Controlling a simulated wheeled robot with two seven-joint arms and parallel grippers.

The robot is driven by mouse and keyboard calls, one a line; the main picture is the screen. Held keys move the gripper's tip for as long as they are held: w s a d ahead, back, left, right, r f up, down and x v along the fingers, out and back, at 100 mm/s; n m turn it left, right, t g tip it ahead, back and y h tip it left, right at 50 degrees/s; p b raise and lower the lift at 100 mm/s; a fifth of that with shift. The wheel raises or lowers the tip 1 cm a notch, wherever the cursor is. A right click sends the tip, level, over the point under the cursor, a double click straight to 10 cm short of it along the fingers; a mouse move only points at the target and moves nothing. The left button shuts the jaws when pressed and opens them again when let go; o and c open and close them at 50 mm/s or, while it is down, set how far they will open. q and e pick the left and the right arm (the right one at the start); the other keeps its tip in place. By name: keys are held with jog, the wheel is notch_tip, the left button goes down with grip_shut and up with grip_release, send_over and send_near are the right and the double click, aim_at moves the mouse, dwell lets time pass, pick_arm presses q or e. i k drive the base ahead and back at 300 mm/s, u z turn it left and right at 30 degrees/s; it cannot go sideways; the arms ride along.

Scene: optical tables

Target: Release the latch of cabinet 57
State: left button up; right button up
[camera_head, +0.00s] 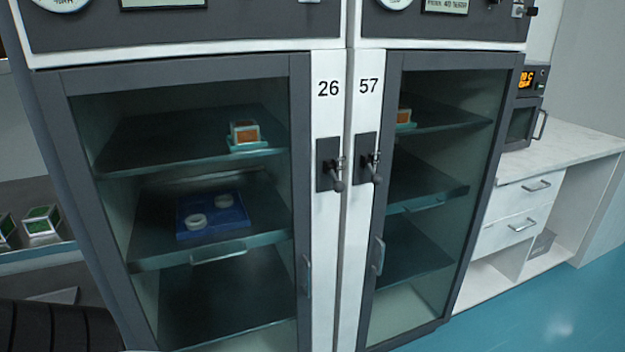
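Cabinet 57 (394,240) is the right one of two joined cabinets, with a dark frame and a glass door that looks closed. Its label 57 (368,87) is on the white strip beside the door. Below the label is its latch (368,160), a dark plate with a small lever whose knob hangs low. Neither of my grippers shows in the head view, and nothing touches the latch.
Cabinet 26 (68,140) stands directly left, with a similar latch (329,165) close to that of 57. Door handles (378,256) stick out lower down. A white counter (560,150) with drawers is at the right. Blue floor (540,310) is clear at the lower right.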

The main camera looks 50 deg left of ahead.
aim_at(376, 178)
jog(key=u, duration=1.2)
jog(key=k, duration=0.55)
jog(key=z, duration=0.8)
jog(key=i, duration=1.55)
jog(key=u, duration=0.35)
